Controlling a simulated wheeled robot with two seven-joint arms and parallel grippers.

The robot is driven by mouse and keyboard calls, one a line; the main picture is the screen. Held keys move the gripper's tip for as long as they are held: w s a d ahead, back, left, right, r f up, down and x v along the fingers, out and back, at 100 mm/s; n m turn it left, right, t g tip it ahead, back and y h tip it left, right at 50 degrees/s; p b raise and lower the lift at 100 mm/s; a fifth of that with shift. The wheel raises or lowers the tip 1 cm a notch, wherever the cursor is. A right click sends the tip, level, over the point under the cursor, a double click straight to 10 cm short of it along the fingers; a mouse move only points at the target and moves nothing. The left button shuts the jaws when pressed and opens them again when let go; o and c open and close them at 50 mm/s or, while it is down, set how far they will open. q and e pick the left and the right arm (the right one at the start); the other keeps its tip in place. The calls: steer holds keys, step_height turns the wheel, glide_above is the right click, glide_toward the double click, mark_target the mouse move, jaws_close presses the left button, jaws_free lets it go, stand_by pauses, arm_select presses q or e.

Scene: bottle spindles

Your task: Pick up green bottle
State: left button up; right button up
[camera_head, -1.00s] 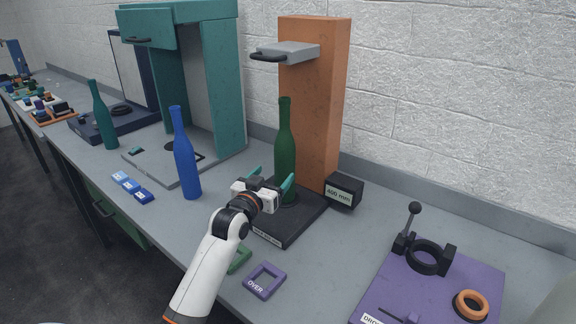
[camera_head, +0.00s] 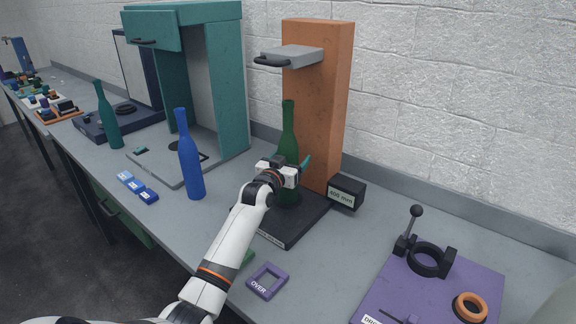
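The dark green bottle (camera_head: 288,137) stands upright on the black base (camera_head: 304,222) in front of the orange column. My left gripper (camera_head: 291,162) is at the bottle's upper body, with a teal fingertip just right of the glass. The fingers look spread about the bottle; the other fingertip is largely hidden, and contact cannot be seen. The bottle's lower front is partly hidden by the gripper. My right gripper is not in view.
A blue bottle (camera_head: 190,160) stands left of my arm, and a teal-green bottle (camera_head: 108,120) farther left. The orange column (camera_head: 318,110) with a grey handled bracket (camera_head: 290,57) rises behind. A black label block (camera_head: 346,192) and a purple fixture board (camera_head: 400,285) lie to the right.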

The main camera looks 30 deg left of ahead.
arm_select(q)
steer(key=shift+c, duration=1.1)
steer(key=c, duration=1.3)
steer(key=shift+r, duration=0.2)
